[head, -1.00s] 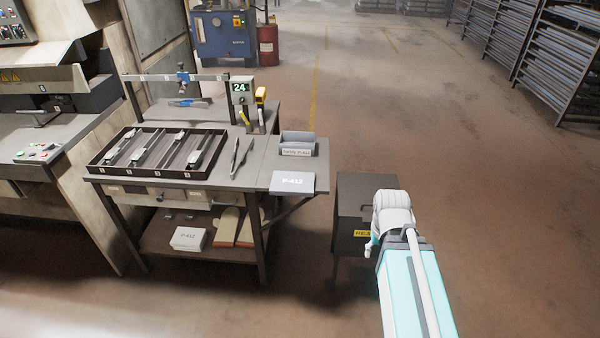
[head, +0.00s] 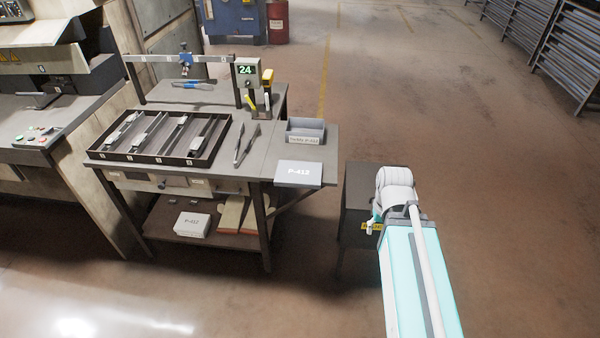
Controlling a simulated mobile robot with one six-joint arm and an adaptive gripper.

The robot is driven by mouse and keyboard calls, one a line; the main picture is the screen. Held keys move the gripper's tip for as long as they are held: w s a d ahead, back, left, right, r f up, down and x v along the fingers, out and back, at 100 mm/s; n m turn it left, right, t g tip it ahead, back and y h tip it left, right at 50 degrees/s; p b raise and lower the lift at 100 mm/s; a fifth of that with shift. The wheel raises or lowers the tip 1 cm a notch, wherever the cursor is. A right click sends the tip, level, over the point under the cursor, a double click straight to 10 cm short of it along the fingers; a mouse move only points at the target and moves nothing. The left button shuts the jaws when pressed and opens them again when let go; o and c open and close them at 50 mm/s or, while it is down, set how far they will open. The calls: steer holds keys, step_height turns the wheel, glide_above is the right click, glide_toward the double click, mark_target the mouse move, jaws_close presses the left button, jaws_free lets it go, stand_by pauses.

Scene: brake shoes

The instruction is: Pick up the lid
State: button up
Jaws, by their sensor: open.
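A flat pale lid (head: 299,173) marked P-412 lies on the side shelf at the right end of the workbench, near its front edge. Just behind it stands an open grey box (head: 305,131) with a label on its front. My arm reaches up from the lower right of the head view and stays right of the lid, apart from it. My gripper is hidden behind my own arm, so its fingers do not show.
A white box (head: 193,224) sits on the lower shelf.

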steer(key=shift+o, duration=1.2)
steer(key=shift+f, duration=0.1)
steer(key=n+t+h+b, duration=0.9)
steer(key=t+h+b, duration=0.4)
steer(key=b, duration=1.6)
glide_toward(305, 185)
steer(key=v, duration=0.4)
steer(key=shift+w+r, duration=0.25)
steer(key=shift+w+d, duration=0.1)
steer(key=shift+d, duration=0.05)
steer(key=shift+x, duration=4.2)
